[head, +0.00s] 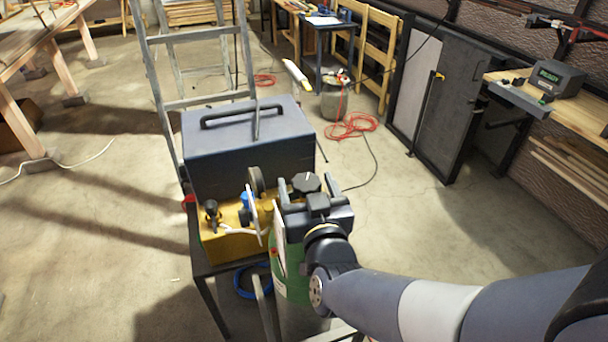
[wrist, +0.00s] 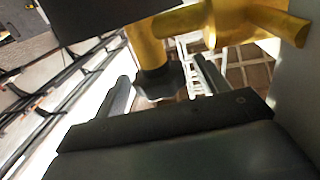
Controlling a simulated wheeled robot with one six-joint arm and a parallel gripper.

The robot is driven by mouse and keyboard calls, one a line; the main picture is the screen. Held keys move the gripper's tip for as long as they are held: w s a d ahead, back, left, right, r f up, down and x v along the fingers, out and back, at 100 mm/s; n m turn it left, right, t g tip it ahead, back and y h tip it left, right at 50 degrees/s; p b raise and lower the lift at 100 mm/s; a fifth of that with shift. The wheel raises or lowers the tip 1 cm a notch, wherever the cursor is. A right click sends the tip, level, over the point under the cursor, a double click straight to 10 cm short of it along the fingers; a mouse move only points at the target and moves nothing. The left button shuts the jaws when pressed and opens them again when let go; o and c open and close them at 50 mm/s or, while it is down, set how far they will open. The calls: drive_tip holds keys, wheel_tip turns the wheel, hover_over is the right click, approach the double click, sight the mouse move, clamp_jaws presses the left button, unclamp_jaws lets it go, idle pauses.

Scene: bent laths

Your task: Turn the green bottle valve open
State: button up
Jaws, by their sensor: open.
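The green bottle (head: 291,285) stands upright beside a low dark stand in the head view, partly hidden by my wrist. Its valve has a dark lobed handwheel (head: 306,183) with a pale mark on its top. The handwheel also shows in the wrist view (wrist: 158,84), on a yellow brass valve body (wrist: 148,45). My gripper (head: 308,185) is open, with one finger on each side of the handwheel. In the wrist view my gripper (wrist: 160,70) shows gaps between both fingers and the handwheel. No contact is visible.
A yellow unit (head: 228,245) with small fittings and a blue-grey toolbox (head: 245,150) stand left of the valve. A ladder (head: 163,85) rises behind. A red hose (head: 350,126) lies on the floor. Floor to the right is mostly clear.

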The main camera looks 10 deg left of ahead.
drive_tip(key=shift+x, duration=1.35)
drive_tip(key=shift+c, duration=0.3)
drive_tip(key=c, duration=0.9)
